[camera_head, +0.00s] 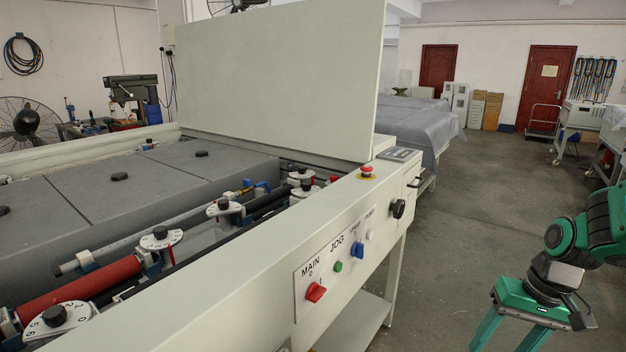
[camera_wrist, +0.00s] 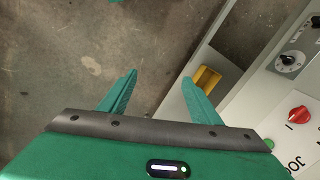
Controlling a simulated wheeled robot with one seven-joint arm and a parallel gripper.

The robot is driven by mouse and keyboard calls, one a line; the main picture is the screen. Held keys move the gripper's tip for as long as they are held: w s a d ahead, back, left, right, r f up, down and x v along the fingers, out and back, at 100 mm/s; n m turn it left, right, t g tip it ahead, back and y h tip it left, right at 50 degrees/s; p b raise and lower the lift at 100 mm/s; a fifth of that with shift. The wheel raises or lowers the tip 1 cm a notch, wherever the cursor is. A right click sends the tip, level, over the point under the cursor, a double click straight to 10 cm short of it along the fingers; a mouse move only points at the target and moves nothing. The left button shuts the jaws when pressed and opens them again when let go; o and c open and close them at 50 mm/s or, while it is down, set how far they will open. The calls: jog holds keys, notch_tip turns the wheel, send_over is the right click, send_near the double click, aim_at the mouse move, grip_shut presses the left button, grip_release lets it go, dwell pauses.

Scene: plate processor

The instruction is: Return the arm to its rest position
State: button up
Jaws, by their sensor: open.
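My gripper (camera_head: 511,343) hangs at the lower right of the head view, fingers pointing down. It is to the right of the plate processor (camera_head: 230,308), apart from it, with floor behind. The wrist view shows the gripper (camera_wrist: 160,77) with its two green fingers spread and nothing between them. The processor's white control panel edge is to the right of the fingers there. My arm enters from the right edge of the head view.
The processor's front carries a red switch (camera_head: 316,291), green button (camera_head: 338,266), blue switch (camera_head: 357,249), black knob (camera_head: 398,208) and emergency stop (camera_head: 366,172). Its cover (camera_head: 280,75) stands raised. Open grey floor (camera_head: 470,210) lies right. Covered tables (camera_head: 425,125) stand behind.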

jog(key=s+d+r+m+h, duration=0.1)
jog(key=s+d+r, duration=0.1)
jog(key=s, duration=0.5)
jog(key=s+d+r+m, duration=0.2)
jog(key=s+r, duration=0.3)
jog(key=s, duration=0.2)
jog(key=shift+d+g+h, duration=0.3)
jog(key=shift+d+h, duration=0.05)
jog(key=shift+h, duration=0.05)
